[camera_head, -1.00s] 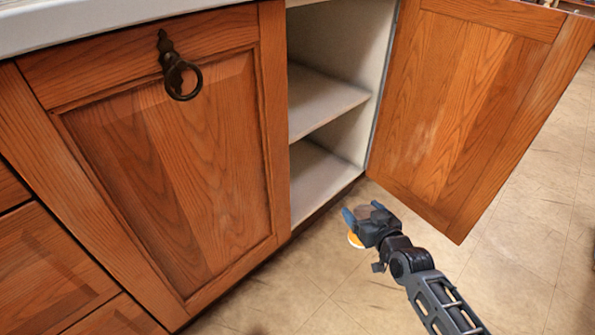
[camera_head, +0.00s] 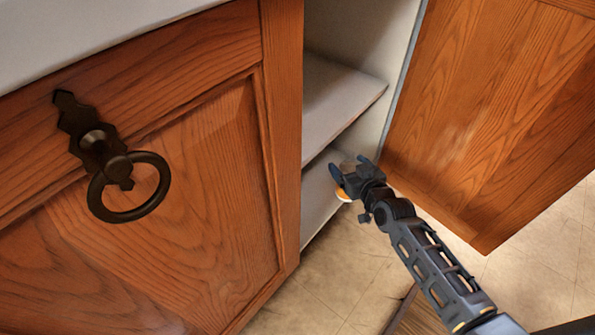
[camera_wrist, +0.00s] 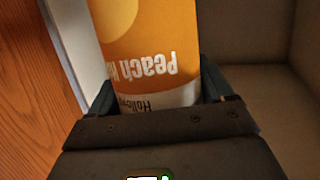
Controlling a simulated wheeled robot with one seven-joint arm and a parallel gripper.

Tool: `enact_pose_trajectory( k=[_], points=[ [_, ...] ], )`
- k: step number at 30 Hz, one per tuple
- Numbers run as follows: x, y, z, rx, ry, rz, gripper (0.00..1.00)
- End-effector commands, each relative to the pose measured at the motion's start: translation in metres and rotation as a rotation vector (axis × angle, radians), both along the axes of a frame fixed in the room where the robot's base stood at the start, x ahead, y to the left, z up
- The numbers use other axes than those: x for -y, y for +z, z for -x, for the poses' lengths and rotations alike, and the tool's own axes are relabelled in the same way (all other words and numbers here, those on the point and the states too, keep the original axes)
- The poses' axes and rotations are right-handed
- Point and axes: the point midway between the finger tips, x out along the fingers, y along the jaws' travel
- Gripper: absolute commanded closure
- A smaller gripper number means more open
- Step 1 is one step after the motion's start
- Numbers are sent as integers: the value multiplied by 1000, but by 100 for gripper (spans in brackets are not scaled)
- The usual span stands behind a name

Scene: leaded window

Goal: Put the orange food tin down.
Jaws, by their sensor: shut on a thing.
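The orange food tin (camera_wrist: 150,35) has an orange and white label with upside-down lettering that reads "Peach". It fills the upper middle of the wrist view, between the two fingers. My gripper (camera_head: 352,180) is shut on the tin and holds it at the opening of the cabinet. In the head view only a small orange edge of the tin (camera_head: 342,195) shows beside the fingers; the rest is hidden by the gripper. The lower shelf (camera_head: 318,200) of the cabinet is behind the gripper. I cannot tell whether the tin touches it.
The right cabinet door (camera_head: 480,120) stands open to the right of my arm. An upper shelf (camera_head: 335,105) is above the gripper. The closed left door (camera_head: 160,220) has a dark ring handle (camera_head: 130,187). The visible shelf areas are bare.

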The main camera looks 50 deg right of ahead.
Motion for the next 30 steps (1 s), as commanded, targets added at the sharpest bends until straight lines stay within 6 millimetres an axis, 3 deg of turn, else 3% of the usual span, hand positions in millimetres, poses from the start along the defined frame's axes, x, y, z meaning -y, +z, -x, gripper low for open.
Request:
enact_pose_trajectory(
  k=[19, 30],
  points=[
    [-42, -53, -89, 3, 2, 0, 70],
    [-50, -71, -101, 3, 0, 3, 70]
  ],
)
